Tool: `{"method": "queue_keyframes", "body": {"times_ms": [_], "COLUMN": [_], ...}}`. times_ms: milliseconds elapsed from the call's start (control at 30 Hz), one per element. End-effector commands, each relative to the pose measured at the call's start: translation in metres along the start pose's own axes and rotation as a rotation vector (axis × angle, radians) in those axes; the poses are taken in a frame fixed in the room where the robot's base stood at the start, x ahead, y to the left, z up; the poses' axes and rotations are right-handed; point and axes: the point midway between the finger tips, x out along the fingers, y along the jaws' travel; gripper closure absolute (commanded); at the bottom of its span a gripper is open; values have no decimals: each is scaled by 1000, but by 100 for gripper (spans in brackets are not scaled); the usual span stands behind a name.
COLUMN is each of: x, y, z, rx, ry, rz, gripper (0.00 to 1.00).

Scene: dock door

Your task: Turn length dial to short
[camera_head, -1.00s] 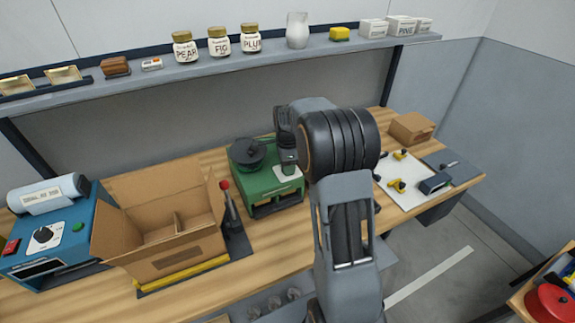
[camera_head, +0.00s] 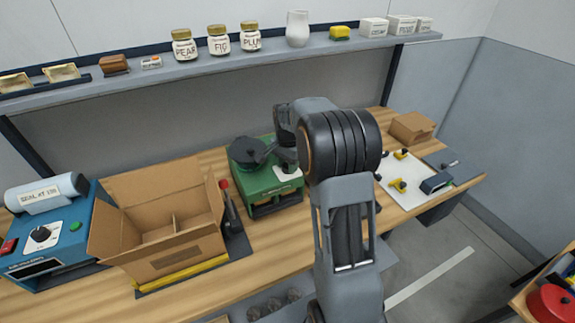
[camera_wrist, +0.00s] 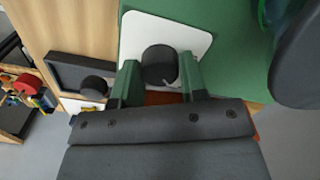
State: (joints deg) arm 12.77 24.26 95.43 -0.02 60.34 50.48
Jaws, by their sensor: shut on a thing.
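The dial is a round black knob (camera_wrist: 158,64) on a white plate (camera_wrist: 196,34) on top of the green machine (camera_head: 262,192). A small pale mark shows near the knob's lower right edge in the wrist view. My gripper (camera_wrist: 160,78) is shut on this knob, with one green finger on each side. In the head view my gripper (camera_head: 287,166) is over the white plate and hides the knob. Any lettering around the knob is not readable.
A black reel (camera_head: 248,150) stands on the green machine, close to my gripper. A red-tipped lever (camera_head: 231,210) and an open cardboard box (camera_head: 160,225) are to the left. A white board with small parts (camera_head: 415,193) lies to the right.

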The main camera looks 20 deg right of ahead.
Motion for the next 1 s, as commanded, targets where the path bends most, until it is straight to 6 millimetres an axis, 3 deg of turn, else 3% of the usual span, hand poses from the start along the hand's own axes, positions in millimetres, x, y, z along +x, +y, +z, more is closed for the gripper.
{"method": "queue_keyframes", "body": {"times_ms": [500,1000], "x": [0,-1], "y": [0,0], "z": [0,0], "rx": [-459,-695], "ry": [2,2], "rz": [-2,-2], "gripper": [84,84]}}
